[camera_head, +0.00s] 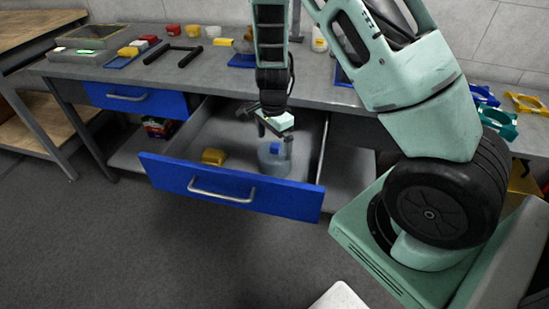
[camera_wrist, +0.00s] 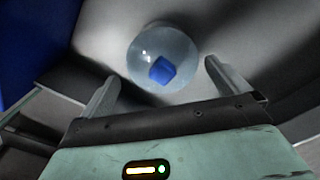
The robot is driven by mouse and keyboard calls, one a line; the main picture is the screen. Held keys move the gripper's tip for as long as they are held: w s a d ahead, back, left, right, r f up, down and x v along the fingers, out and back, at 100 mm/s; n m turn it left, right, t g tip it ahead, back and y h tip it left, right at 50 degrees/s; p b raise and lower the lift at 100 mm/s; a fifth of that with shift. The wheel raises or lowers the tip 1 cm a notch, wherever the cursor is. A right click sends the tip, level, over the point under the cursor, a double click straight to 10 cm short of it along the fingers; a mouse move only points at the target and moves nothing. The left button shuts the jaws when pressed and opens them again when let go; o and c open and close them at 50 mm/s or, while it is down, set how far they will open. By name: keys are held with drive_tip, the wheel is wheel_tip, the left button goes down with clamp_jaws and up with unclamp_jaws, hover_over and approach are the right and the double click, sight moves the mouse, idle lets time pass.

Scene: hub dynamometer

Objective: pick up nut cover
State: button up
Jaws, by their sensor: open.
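A round translucent grey-blue piece (camera_head: 272,164) with a blue block (camera_head: 275,148) on or inside it lies in the open drawer (camera_head: 232,186), toward the right. I take it to be the nut cover, though no label shows. In the wrist view, the round piece (camera_wrist: 140,55) and its blue block (camera_wrist: 162,70) appear ahead of and between my fingers. My gripper (camera_head: 277,132) is open and points down over the drawer, just above the round piece. Nothing is held. Whether a fingertip touches the piece cannot be told.
The blue drawer front and side walls surround the space. The workbench top (camera_head: 215,80) overhangs behind, with several small parts on it. Another blue drawer (camera_head: 137,100) is shut at left.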

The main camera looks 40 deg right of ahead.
sight(273, 152)
drive_tip(key=shift+w+f+b, duration=0.1)
drive_tip(key=shift+f+b, duration=0.3)
drive_tip(key=shift+f, duration=2.8)
drive_tip(key=c, duration=0.6)
